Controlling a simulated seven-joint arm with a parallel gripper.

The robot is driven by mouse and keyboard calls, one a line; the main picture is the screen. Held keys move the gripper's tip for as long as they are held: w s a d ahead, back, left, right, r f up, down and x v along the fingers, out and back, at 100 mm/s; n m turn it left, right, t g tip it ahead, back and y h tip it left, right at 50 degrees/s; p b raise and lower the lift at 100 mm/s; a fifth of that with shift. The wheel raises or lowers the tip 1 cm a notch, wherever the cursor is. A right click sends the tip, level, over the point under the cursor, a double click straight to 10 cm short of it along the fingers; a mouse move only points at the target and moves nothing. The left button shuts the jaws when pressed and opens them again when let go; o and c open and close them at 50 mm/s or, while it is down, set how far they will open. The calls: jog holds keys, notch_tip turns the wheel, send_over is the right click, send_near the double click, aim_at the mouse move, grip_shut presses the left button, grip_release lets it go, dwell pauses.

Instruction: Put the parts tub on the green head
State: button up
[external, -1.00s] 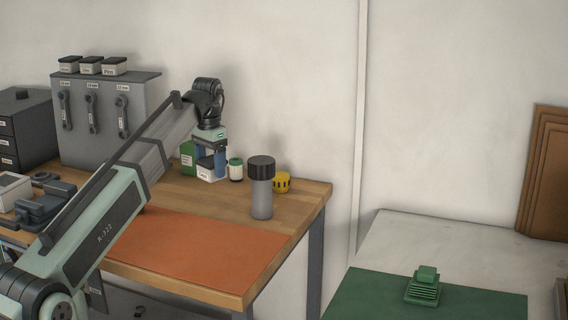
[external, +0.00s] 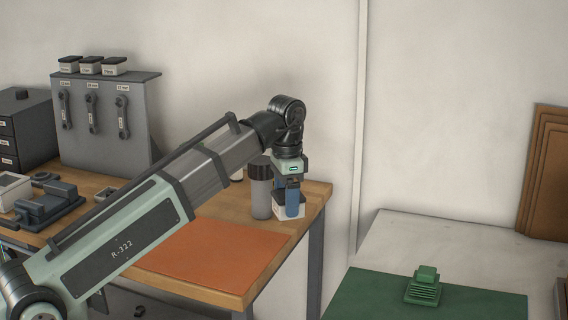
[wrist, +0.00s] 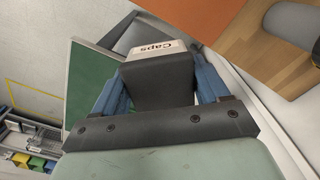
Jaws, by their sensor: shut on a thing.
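My gripper (external: 291,208) points down near the right end of the wooden bench, shut on the parts tub (external: 280,208). The tub is a pale box with a dark top and appears held in the air. In the wrist view the tub (wrist: 158,80) sits between the blue fingers, with a white "Caps" label along its far edge. The green head (external: 424,286) is a small ribbed green block on the green mat (external: 370,300) on the pale table, lower right. The gripper is well left of it. I cannot make out the head in the wrist view.
A grey canister with a black cap (external: 260,195) stands on the wooden bench (external: 318,196) just left of the tub. An orange mat (external: 215,260) lies in front. A gap separates the bench from the pale table (external: 440,235). Brown boards (external: 545,180) lean at far right.

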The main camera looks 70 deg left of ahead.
jog(key=w+d+m, duration=0.1)
jog(key=w+d, duration=0.2)
jog(key=d, duration=0.7)
jog(key=w+d+m, duration=0.1)
jog(key=w+d, duration=0.2)
jog(key=d, duration=0.6)
jog(key=n, duration=1.2)
send_over(427, 271)
jog(key=shift+a+f, duration=0.1)
jog(key=shift+f, duration=4.85)
jog(key=shift+f, duration=0.1)
jog(key=o, duration=1.1)
jog(key=shift+o, duration=0.2)
